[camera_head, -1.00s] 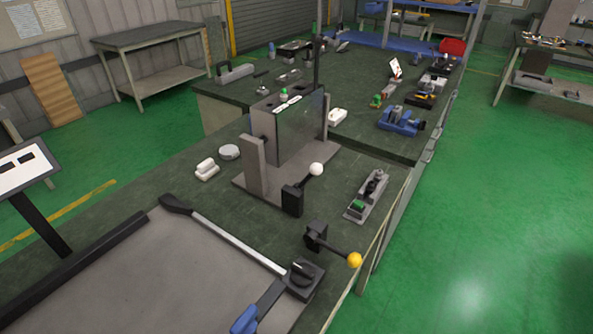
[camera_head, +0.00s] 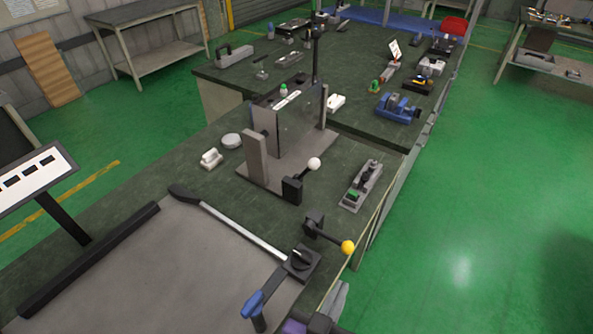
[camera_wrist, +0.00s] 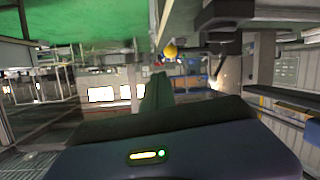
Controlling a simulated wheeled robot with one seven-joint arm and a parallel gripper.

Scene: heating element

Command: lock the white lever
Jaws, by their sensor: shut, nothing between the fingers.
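The white lever has a white ball knob (camera_head: 314,164) on a short black arm. Its black base (camera_head: 293,189) stands at the front corner of the grey-framed fixture on the green-topped bench. The arm slants up and right from the base. My gripper (camera_wrist: 157,90) shows in the wrist view as a dark green shape with its fingers together and nothing visible between them. It is apart from the white lever, which I cannot make out in the wrist view.
A yellow-knobbed lever (camera_head: 347,247) stands nearer, at the bench's right edge; a yellow ball (camera_wrist: 170,50) shows in the wrist view. A blue-handled lever (camera_head: 252,303) is at front. A grey block with a green button (camera_head: 361,186) lies right of the white lever. Green floor is open at right.

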